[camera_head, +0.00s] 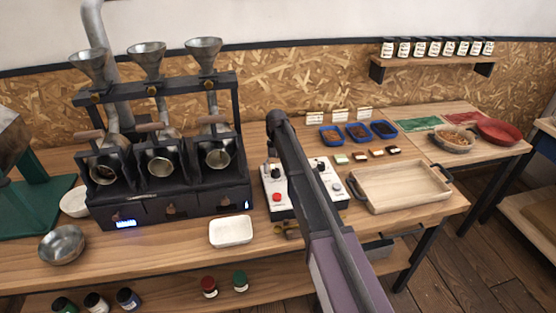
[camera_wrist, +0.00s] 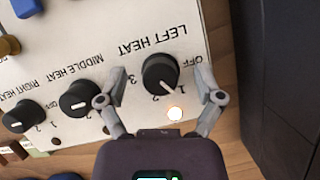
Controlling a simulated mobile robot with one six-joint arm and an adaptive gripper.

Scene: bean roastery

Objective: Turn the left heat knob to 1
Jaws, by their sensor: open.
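In the wrist view the left heat knob (camera_wrist: 161,75) is black and round with a white pointer line, on a white panel (camera_wrist: 105,40). Its scale shows OFF and numbers. The pointer aims to the lower right of the picture, near the 1 side between OFF and 2; I cannot tell the exact setting. My gripper (camera_wrist: 163,72) is open, with one finger on each side of this knob and visible gaps. In the head view my arm hides much of the panel (camera_head: 268,184) and the gripper.
The middle heat knob (camera_wrist: 79,98) and right heat knob (camera_wrist: 17,117) sit left of my gripper in the wrist view. In the head view the roaster (camera_head: 170,200) stands left of the panel, a white dish (camera_head: 231,232) in front, and a wooden tray (camera_head: 405,190) right.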

